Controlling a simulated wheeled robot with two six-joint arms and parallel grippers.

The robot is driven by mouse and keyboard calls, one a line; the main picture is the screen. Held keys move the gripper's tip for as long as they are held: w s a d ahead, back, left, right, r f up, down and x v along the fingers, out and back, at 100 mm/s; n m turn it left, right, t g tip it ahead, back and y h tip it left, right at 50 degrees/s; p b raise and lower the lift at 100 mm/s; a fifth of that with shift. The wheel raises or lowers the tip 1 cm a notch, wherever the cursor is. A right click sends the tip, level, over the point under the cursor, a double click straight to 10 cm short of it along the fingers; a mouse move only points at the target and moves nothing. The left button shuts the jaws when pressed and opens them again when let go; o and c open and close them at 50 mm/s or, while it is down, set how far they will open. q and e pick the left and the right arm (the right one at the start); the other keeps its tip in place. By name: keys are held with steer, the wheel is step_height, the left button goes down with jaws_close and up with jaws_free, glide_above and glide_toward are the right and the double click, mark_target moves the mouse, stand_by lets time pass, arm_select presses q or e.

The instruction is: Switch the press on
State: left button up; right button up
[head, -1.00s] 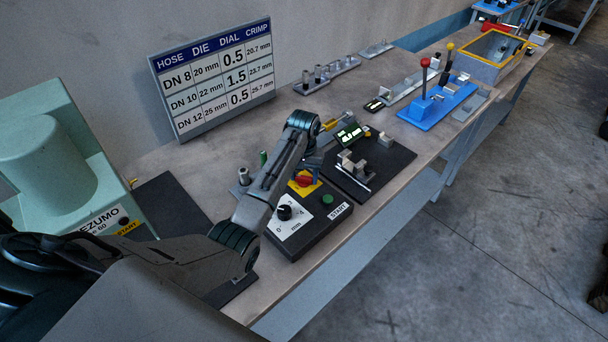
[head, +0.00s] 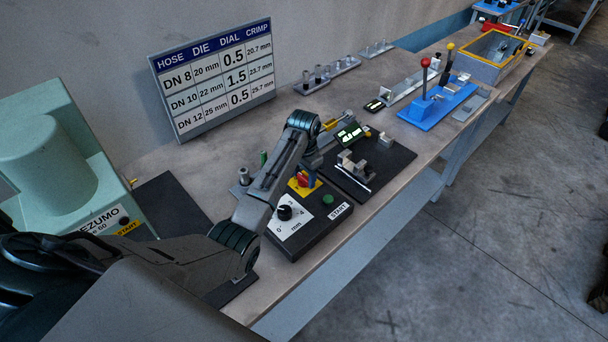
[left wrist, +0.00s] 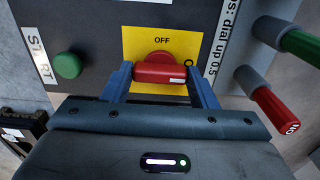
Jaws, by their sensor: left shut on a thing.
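The press control box has a yellow plate (head: 310,191) carrying a red switch knob (head: 302,180). In the left wrist view the red knob (left wrist: 160,73) sits on the yellow plate (left wrist: 190,45), under the word OFF. My left gripper (left wrist: 161,78) is shut on the red knob, with one blue-grey finger at each side of it. In the head view my left gripper (head: 308,171) reaches down over the knob and partly hides it. A green START button (head: 328,199) and a black dial (head: 284,212) are on the same box. My right gripper is not in view.
The green press body (head: 60,160) stands at the left. A sign (head: 213,80) leans by the wall. A black plate with a lit gauge (head: 349,135) lies beyond the box. Green and red capped cylinders (left wrist: 275,108) are close at the right in the wrist view.

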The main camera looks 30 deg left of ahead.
arm_select(q)
steer(key=shift+r, duration=0.1)
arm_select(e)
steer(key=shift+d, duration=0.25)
arm_select(q)
steer(key=o, duration=1)
steer(key=shift+w, duration=0.1)
